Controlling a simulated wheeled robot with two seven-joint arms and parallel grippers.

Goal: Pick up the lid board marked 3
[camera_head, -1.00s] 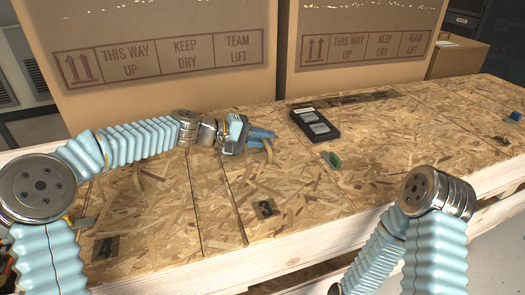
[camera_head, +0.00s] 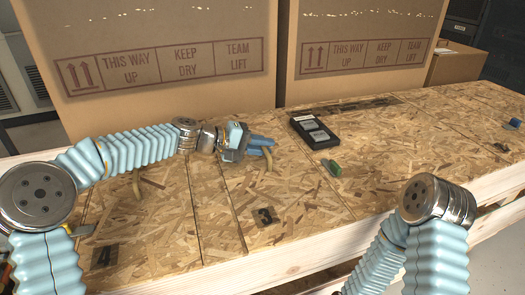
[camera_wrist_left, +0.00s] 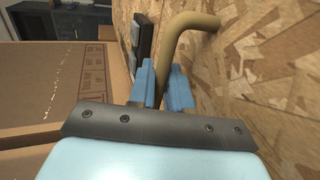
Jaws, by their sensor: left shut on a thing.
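The lid board marked 3 (camera_head: 225,215) is an oriented-strand wood panel lying flat in the wooden top, with a dark 3 near its front edge. Its tan bent handle (camera_head: 268,163) stands up near the back. My left gripper (camera_head: 265,146) reaches in from the left and is shut on this handle. In the left wrist view the handle (camera_wrist_left: 168,45) rises between the two blue fingers (camera_wrist_left: 165,90) and bends right at its top. The board appears still level with its neighbours. My right gripper is out of view; only my right arm shows at lower right.
Large cardboard boxes (camera_head: 155,45) stand close behind. The board marked 4 (camera_head: 130,225) lies to the left.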

